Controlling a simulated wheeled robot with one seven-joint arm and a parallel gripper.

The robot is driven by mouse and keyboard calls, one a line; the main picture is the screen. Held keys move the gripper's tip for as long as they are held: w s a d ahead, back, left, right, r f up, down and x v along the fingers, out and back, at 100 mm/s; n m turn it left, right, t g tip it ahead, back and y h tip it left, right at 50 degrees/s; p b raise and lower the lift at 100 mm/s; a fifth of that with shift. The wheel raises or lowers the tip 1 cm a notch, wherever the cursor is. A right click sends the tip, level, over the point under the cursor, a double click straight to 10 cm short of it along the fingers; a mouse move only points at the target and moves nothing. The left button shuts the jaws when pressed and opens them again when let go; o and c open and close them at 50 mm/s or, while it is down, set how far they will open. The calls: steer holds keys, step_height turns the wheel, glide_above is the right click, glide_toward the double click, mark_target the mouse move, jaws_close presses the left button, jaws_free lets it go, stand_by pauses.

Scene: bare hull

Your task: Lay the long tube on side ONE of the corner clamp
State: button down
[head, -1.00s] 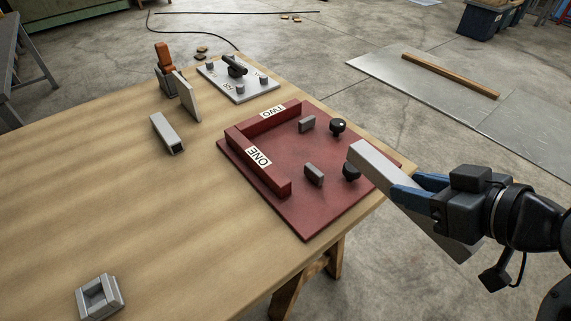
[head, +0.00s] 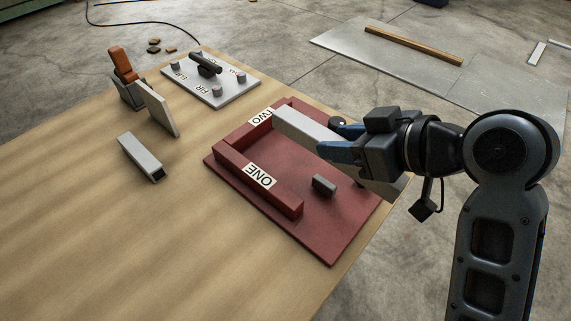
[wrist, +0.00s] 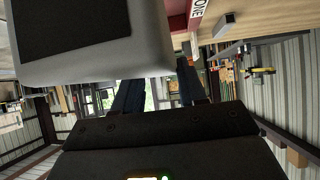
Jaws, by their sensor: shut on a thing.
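The corner clamp is a dark red plate (head: 325,228) with two raised red fences, labelled ONE (head: 260,176) and TWO. The ONE fence runs along the plate's left side; TWO is at the far side. My gripper (head: 328,136) is shut on the long grey tube (head: 298,124). The tube is over the clamp, right of the ONE fence and roughly parallel to it, its far end near TWO. I cannot tell its exact height. The tube (wrist: 95,62) fills the upper left of the wrist view, and the ONE label (wrist: 198,8) shows beside it.
A short grey tube (head: 140,157), an upright board (head: 158,108), an orange-handled tool (head: 121,64) and a white labelled plate (head: 222,97) are on the table. The table's left front is clear.

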steer(key=shift+w+a+f, duration=0.4)
steer(key=shift+a+f, duration=0.9)
steer(key=shift+f, duration=0.15)
steer(key=shift+w+a+f, duration=0.35)
steer(key=shift+a+f, duration=0.95)
steer(key=shift+f, duration=0.2)
steer(key=shift+w+a+f, duration=0.4)
steer(key=shift+a+f, duration=0.9)
steer(key=shift+f, duration=0.15)
